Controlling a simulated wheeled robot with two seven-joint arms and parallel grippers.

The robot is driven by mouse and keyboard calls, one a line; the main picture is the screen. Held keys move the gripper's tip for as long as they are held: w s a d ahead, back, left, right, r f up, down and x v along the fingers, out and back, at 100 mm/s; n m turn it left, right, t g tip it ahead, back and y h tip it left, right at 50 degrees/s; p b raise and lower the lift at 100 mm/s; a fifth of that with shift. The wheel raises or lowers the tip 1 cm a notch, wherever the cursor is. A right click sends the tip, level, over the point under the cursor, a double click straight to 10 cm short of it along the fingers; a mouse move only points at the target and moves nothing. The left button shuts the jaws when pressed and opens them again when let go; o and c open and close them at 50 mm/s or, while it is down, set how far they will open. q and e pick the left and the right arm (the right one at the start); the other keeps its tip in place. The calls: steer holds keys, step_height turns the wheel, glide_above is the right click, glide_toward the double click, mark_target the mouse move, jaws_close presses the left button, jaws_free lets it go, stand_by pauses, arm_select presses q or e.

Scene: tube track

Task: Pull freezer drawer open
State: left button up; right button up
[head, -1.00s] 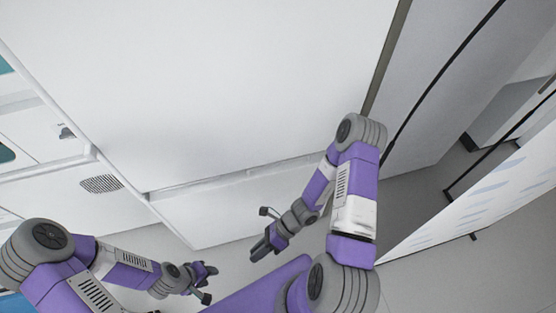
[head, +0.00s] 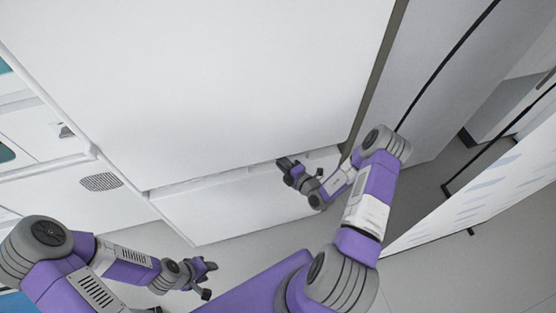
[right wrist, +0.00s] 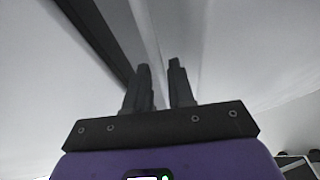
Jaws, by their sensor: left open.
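The freezer drawer (head: 235,205) is the low white front below a large white door panel (head: 210,85) in the head view, and it looks shut. A pale ledge runs along its top edge. My right gripper (head: 284,163) is at the right part of this edge, in front of the seam. My left gripper (head: 209,279) is open and empty, low and left of the drawer.
A white cabinet (head: 45,195) with a grey vent (head: 101,182) stands at the left. A grey panel (head: 425,80) stands right of the freezer, and a white board (head: 490,190) stands further right. Grey floor (head: 450,270) is clear in front of the board.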

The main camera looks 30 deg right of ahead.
steer(key=shift+x, duration=1.2)
jaws_close()
steer(key=shift+s, duration=0.1)
